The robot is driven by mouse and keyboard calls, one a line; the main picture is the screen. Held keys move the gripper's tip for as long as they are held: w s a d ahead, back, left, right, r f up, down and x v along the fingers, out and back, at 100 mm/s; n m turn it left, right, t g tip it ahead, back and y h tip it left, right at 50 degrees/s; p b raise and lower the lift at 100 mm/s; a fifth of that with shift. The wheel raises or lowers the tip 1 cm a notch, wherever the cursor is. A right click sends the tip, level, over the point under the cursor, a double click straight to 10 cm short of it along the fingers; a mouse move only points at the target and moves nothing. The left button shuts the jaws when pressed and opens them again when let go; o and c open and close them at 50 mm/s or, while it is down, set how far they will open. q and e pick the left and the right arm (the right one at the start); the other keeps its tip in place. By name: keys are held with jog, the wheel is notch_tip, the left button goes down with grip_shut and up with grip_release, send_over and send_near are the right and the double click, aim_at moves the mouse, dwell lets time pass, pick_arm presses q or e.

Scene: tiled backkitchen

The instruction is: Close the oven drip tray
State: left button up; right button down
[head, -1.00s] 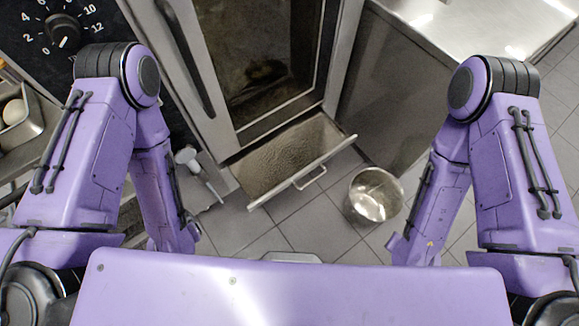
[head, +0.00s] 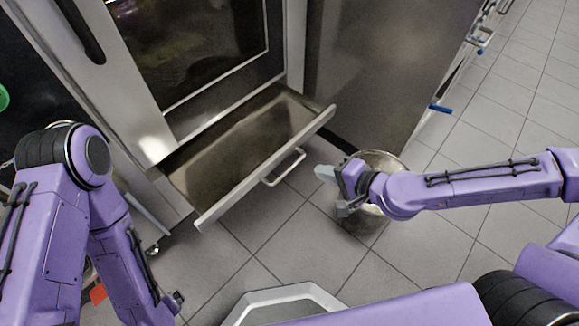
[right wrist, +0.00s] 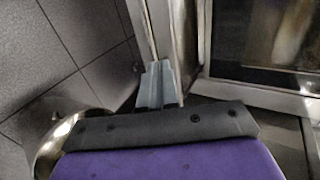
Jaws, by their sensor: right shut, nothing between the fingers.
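The oven drip tray (head: 240,140) is pulled out below the oven door, in the middle of the head view. Its metal front panel (head: 250,180) carries a bar handle (head: 285,168). My right gripper (head: 325,173) is shut and empty, to the right of the handle, with a gap between them in the head view. Its grey fingers (right wrist: 157,85) are together in the right wrist view, near a long metal edge that seems to be the tray front. My left arm hangs at the lower left; its gripper does not show clearly.
A metal bucket (head: 378,160) stands on the floor behind my right gripper, partly hidden by it; it also shows in the right wrist view (right wrist: 55,140). The oven door (head: 200,60) is shut above the tray. Tiled floor is free in front of the tray.

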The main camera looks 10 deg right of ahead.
notch_tip(320, 180, down, 2)
jog(key=b, duration=0.6)
send_near(281, 155)
jog(key=x, duration=0.3)
jog(key=f+x, duration=0.1)
jog(key=x, duration=0.1)
jog(key=shift+s, duration=0.2)
jog(key=shift+w+a+r, duration=0.1)
jog(key=shift+w+a, duration=0.35)
jog(key=shift+w, duration=0.15)
pick_arm(q)
notch_tip(281, 155, down, 7)
jog(key=shift+s, duration=0.15)
